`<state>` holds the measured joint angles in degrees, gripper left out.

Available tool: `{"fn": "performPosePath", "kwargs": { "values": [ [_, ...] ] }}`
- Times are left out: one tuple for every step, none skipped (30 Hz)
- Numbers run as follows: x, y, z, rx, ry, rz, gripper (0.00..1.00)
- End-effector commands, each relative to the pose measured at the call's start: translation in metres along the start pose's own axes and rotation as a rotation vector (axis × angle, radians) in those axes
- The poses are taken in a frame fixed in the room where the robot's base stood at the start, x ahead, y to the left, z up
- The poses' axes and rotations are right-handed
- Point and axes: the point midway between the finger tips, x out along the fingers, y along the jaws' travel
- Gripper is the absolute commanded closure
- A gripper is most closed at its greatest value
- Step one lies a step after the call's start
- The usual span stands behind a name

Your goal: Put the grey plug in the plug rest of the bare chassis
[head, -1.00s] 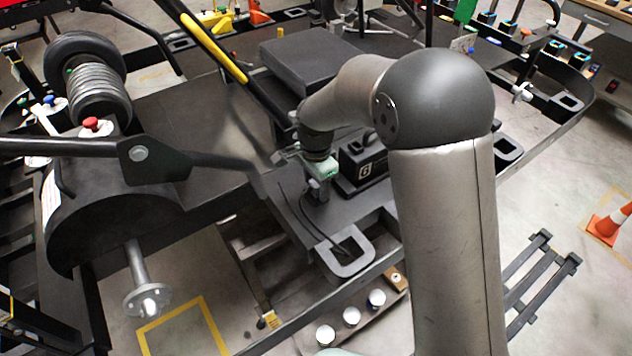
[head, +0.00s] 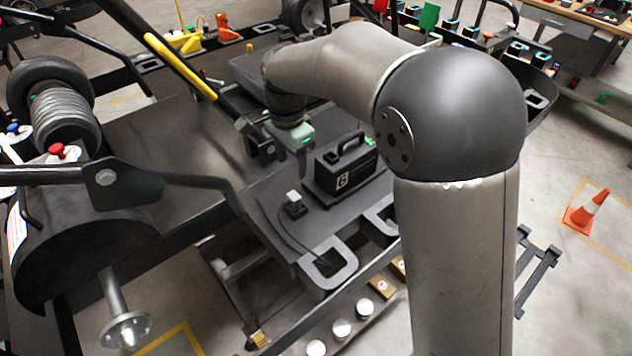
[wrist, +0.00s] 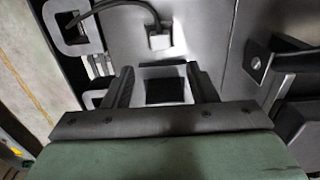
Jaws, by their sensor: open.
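The grey plug (head: 293,197) stands upright at a small black block, which looks like the plug rest (head: 297,210), on the flat dark deck of the bare chassis (head: 262,195). Its dark cable runs to a grey loop handle at the deck's edge. I cannot tell how deep the plug sits. The plug also shows in the wrist view (wrist: 159,40), beyond the fingertips and apart from them. My gripper (head: 302,172) is open and empty, above and behind the plug in the head view. Its two fingers also show in the wrist view (wrist: 160,78).
A black box marked 6 (head: 345,170) with a handle stands close to the right of my gripper. The grey loop handle (head: 328,262) lies at the deck's front edge. A yellow-sleeved bar (head: 180,65) slants behind.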

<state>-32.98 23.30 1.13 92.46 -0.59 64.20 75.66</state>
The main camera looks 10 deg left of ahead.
Motion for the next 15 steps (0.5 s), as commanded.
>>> {"fn": "performPosePath", "kwargs": {
  "values": [
    [-0.002, 0.000, 0.000, 0.000, 0.000, -0.001, 0.48],
    [-0.002, 0.000, 0.000, 0.000, 0.000, -0.001, 0.48],
    [-0.002, 0.000, 0.000, 0.000, 0.000, -0.001, 0.48],
    [-0.002, 0.000, 0.000, 0.000, 0.000, 0.000, 0.48],
    [-0.002, 0.000, 0.000, 0.000, 0.000, 0.000, 0.48],
    [-0.002, 0.001, -0.001, -0.001, 0.000, -0.001, 0.48],
    [-0.003, 0.003, -0.002, -0.004, 0.000, -0.001, 0.48],
    [-0.005, 0.007, -0.005, -0.010, 0.001, -0.002, 0.48],
    [-0.008, 0.017, -0.011, -0.025, 0.002, -0.003, 0.48],
    [-0.011, 0.027, -0.017, -0.043, 0.003, -0.004, 0.48],
    [-0.013, 0.041, -0.024, -0.065, 0.003, -0.005, 0.48],
    [-0.018, 0.063, -0.034, -0.104, 0.006, -0.010, 0.48],
    [-0.021, 0.083, -0.042, -0.140, 0.008, -0.011, 0.48],
    [-0.023, 0.105, -0.049, -0.178, 0.009, -0.013, 0.48],
    [-0.025, 0.136, -0.056, -0.234, 0.013, -0.016, 0.48]
  ]
}}
